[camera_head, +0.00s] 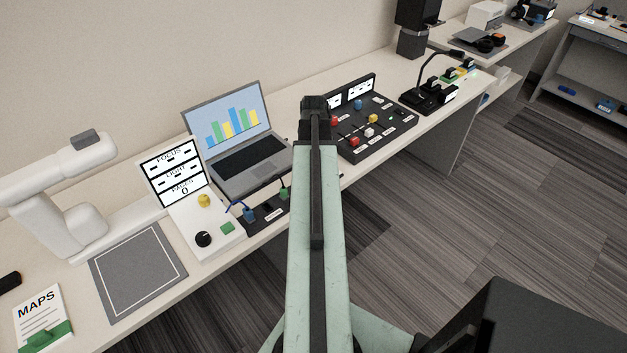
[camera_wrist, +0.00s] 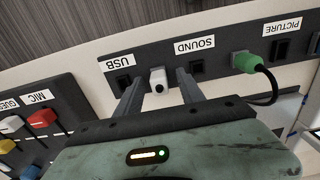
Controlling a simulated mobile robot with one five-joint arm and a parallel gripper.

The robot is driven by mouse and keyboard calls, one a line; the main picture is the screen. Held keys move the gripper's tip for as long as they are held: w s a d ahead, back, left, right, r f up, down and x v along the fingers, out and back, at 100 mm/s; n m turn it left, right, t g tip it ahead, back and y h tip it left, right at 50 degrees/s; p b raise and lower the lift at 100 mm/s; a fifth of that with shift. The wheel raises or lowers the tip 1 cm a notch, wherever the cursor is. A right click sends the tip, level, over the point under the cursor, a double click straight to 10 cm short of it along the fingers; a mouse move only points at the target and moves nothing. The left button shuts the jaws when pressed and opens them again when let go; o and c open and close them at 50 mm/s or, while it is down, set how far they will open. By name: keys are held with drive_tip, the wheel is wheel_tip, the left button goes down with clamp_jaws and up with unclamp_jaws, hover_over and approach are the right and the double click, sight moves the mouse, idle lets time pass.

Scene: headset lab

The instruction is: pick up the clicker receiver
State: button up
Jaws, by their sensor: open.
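A small white block with a dark round spot on its end, which looks like the clicker receiver (camera_wrist: 158,82), shows in the wrist view by the dark socket strip (camera_wrist: 222,64), between the USB and SOUND labels. My gripper (camera_wrist: 159,78) is open, with one finger on each side of the white block. I cannot tell whether the fingers touch it. In the head view my arm covers the gripper and the receiver.
A green plug (camera_wrist: 247,62) with a black cable sits to the right on the strip. In the head view, a laptop (camera_head: 238,135) and control board (camera_head: 372,128) stand on the desk.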

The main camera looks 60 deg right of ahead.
clamp_jaws()
drive_tip(key=shift+r, duration=0.1)
wheel_tip(320, 180, up, 10)
drive_tip(key=p, duration=1)
drive_tip(key=shift+r, duration=0.1)
drive_tip(key=shift+d, duration=0.1)
drive_tip(key=d, duration=0.1)
drive_tip(key=s+d, duration=0.1)
drive_tip(key=d, duration=0.1)
drive_tip(key=s+d, duration=0.1)
drive_tip(key=d, duration=0.1)
drive_tip(key=shift+d, duration=0.25)
